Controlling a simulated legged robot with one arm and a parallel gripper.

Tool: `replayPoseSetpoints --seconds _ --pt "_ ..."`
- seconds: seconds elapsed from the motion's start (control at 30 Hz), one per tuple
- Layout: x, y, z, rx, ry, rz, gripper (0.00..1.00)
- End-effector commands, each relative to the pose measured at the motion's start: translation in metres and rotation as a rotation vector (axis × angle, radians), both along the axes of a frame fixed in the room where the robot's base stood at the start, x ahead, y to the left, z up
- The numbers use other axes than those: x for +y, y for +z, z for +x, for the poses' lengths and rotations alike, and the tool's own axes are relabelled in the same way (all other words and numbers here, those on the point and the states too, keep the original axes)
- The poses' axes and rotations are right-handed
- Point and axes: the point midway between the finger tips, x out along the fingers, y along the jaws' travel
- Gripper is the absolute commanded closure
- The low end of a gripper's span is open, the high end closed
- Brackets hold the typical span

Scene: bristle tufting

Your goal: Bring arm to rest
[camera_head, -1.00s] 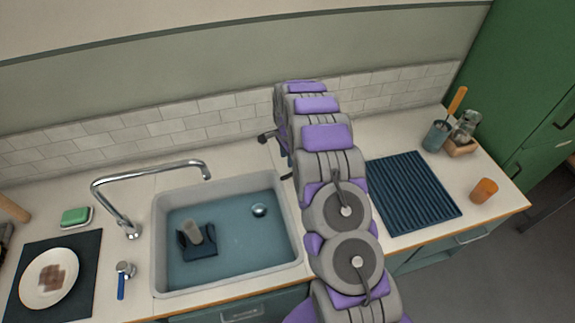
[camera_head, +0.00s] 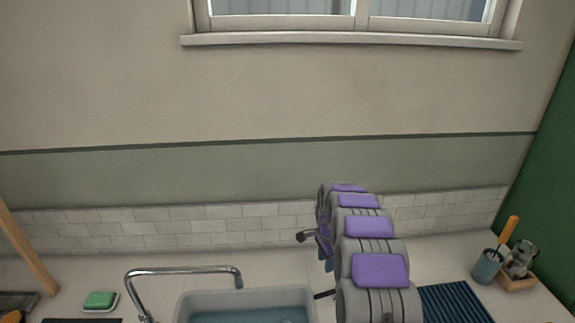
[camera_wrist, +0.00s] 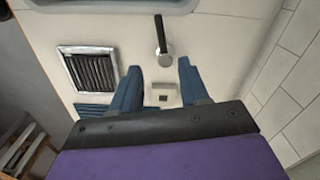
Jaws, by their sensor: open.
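My arm (camera_head: 368,226), grey with purple pads, reaches over the counter to the right of the sink in the head view. Its far end is near the tiled wall, and my gripper is mostly hidden there behind the arm. In the wrist view my gripper (camera_wrist: 158,80) is open, with two blue fingers apart. Nothing is held between them. A small pale object (camera_wrist: 162,96) shows below, between the fingers, apparently on the light surface.
The sink (camera_head: 245,297) with its curved tap (camera_head: 185,271) is left of the arm. A green sponge (camera_head: 100,300) lies far left. A ribbed blue mat (camera_head: 453,303), a utensil cup (camera_head: 487,266) and a wooden caddy (camera_head: 517,282) are right. The tiled wall (camera_head: 240,225) stands behind.

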Motion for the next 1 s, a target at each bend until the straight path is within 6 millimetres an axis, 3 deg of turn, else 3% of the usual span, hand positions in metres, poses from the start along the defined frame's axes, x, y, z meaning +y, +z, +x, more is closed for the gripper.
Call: replayPoseSetpoints --seconds 0.17,0.47,0.73,1.0 --pt "0.007 0.026 -0.018 0.002 0.079 0.008 0.55" --pt "0.026 0.092 -0.087 0.025 0.334 0.029 0.55" --pt "0.038 0.137 -0.164 0.045 0.565 0.044 0.55" --pt "0.046 0.166 -0.25 0.071 0.786 0.057 0.55"
